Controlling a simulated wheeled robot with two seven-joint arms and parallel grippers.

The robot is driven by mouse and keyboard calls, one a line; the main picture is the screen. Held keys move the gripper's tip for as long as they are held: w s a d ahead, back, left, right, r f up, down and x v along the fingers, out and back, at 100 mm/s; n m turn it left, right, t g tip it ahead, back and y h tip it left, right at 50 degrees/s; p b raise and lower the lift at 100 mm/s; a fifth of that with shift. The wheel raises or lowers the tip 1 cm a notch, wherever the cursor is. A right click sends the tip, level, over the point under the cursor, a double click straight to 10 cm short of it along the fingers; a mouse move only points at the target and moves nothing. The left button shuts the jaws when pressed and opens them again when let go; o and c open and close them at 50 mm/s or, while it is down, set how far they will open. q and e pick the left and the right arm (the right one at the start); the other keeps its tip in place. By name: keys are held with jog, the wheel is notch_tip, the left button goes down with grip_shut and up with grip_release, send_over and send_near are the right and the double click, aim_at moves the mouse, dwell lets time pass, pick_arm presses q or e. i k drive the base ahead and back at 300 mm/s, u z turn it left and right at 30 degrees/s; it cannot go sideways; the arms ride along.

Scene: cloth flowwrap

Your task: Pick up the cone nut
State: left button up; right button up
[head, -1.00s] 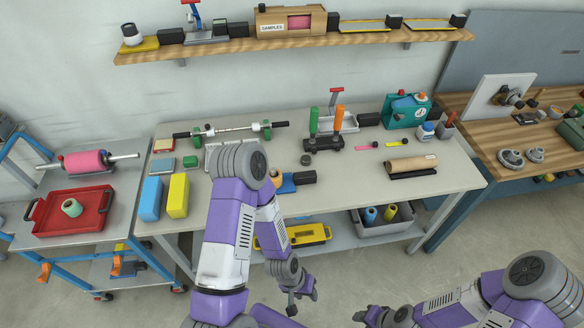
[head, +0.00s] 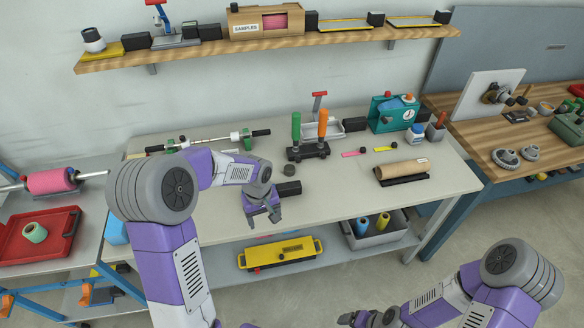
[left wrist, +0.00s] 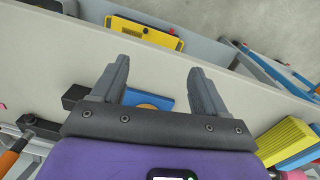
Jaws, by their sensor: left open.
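I cannot make out the cone nut for certain in either current view; my left arm covers part of the bench top. My left gripper (head: 264,220) hangs over the front part of the bench (head: 340,195), fingers pointing down. In the left wrist view its two fingers (left wrist: 159,68) are spread apart with nothing held between them. A blue piece with an orange round mark (left wrist: 149,98) shows behind and between the fingers. My right gripper (head: 362,318) is at the bottom edge, away from the bench; its jaws are too small to judge.
A black box (head: 289,188) lies just beside my left gripper. Behind stand a fixture with green and orange handles (head: 308,150) and a shaft on supports (head: 210,139). A tan roll (head: 402,168) lies right. A yellow case (head: 280,253) is on the lower shelf.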

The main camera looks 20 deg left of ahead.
aim_at(290, 169)
jog(key=i, duration=0.85)
